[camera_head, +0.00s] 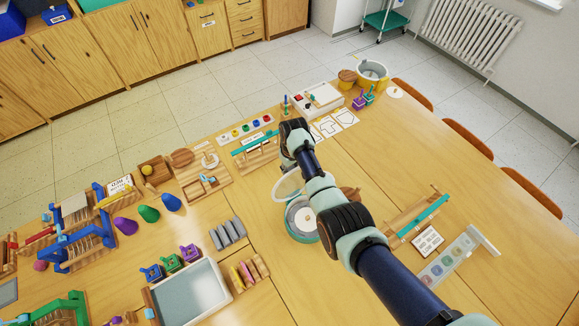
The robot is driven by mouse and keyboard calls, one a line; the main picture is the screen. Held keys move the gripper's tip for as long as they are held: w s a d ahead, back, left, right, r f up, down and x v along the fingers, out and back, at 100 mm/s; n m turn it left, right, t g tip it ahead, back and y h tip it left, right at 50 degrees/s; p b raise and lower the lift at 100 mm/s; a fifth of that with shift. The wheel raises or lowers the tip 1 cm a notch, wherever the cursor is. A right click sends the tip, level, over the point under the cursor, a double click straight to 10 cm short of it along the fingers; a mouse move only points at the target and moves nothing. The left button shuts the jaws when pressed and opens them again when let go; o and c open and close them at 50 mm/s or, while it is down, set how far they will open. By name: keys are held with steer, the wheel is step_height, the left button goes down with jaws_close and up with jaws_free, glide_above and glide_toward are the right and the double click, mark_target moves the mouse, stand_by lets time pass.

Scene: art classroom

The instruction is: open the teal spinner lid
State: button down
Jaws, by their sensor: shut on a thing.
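The teal spinner (294,234) is a round teal container with a pale inside, standing on the table near the middle of the view. Its pale round lid (287,186) stands tilted up at the far side, apart from the near rim. My gripper (303,172) is at the lid's upper right edge, shut on it. My forearm passes over this spot and largely hides the fingers, the exact grip and the right side of the spinner.
Grey rollers (228,233) and a grey tray (190,292) lie left of the spinner. A wooden stand with a teal bar (422,217) and a pale strip with round pads (446,260) are at right. Toys line the far edge.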

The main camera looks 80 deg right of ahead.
steer(key=c, duration=0.8)
jaws_free()
steer(key=shift+o, duration=0.2)
steer(key=shift+r, duration=0.1)
step_height(320, 180, up, 12)
steer(key=shift+s+a, duration=0.35)
steer(key=shift+a, duration=0.1)
